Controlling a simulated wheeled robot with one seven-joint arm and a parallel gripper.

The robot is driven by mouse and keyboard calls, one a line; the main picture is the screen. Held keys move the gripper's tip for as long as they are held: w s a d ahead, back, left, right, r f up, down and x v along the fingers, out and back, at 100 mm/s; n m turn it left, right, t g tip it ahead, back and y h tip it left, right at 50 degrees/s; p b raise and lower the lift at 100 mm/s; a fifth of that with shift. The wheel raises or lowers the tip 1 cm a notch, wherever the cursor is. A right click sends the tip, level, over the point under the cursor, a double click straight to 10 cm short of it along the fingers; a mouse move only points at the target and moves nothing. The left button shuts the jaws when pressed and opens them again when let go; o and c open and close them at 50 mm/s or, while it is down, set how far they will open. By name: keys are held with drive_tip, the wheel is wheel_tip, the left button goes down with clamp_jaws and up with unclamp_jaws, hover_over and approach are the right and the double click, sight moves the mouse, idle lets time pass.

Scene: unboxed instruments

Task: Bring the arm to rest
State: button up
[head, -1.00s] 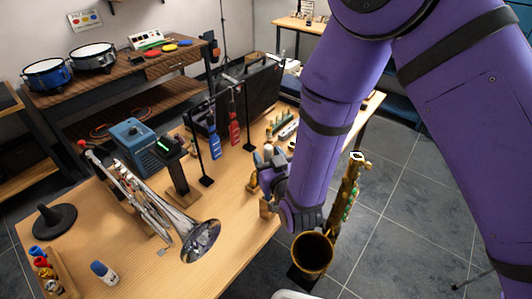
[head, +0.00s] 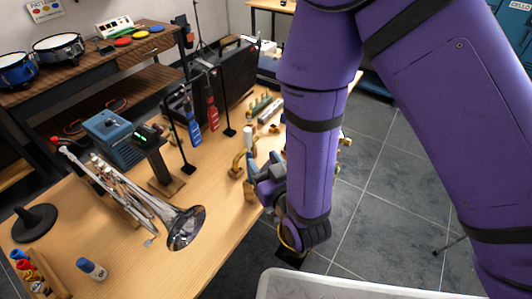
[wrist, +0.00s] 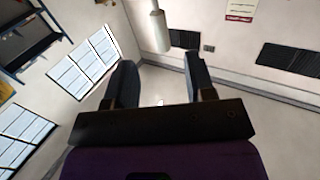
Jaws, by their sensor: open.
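My purple arm hangs across the right half of the head view, and its wrist end is over the front edge of the wooden table (head: 222,232). My gripper is open, and both dark fingers stand apart in the wrist view (wrist: 160,72). Nothing is between them. The wrist view looks past the fingers at walls, windows and a white hanging cylinder (wrist: 160,28). In the head view the gripper is small and partly hidden beside the wrist.
A silver trumpet (head: 125,195) lies on a wooden stand at the table's left. A pale tray rim (head: 330,280) shows at the bottom. Open floor (head: 400,180) is at right.

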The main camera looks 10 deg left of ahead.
drive_tip(key=w+d+r+m+g+h, duration=0.25)
drive_tip(key=w+d+r, duration=0.25)
drive_tip(key=d+r, duration=0.4)
drive_tip(key=w+d+r+m+g+h, duration=0.1)
drive_tip(key=w+d+r+h, duration=0.35)
drive_tip(key=d+r, duration=0.5)
drive_tip(key=s+d+r+m+g+h, duration=0.2)
drive_tip(key=s+d+r, duration=0.3)
drive_tip(key=s+d, duration=0.5)
drive_tip(key=s+d+r+m+g+h, duration=0.1)
drive_tip(key=s+d+r, duration=0.4)
drive_tip(key=s+d, duration=0.5)
drive_tip(key=s+m+g, duration=0.1)
drive_tip(key=g, duration=0.1)
drive_tip(key=shift+d+g+h, duration=0.25)
drive_tip(key=shift+g+h, duration=0.1)
drive_tip(key=shift+h, duration=0.05)
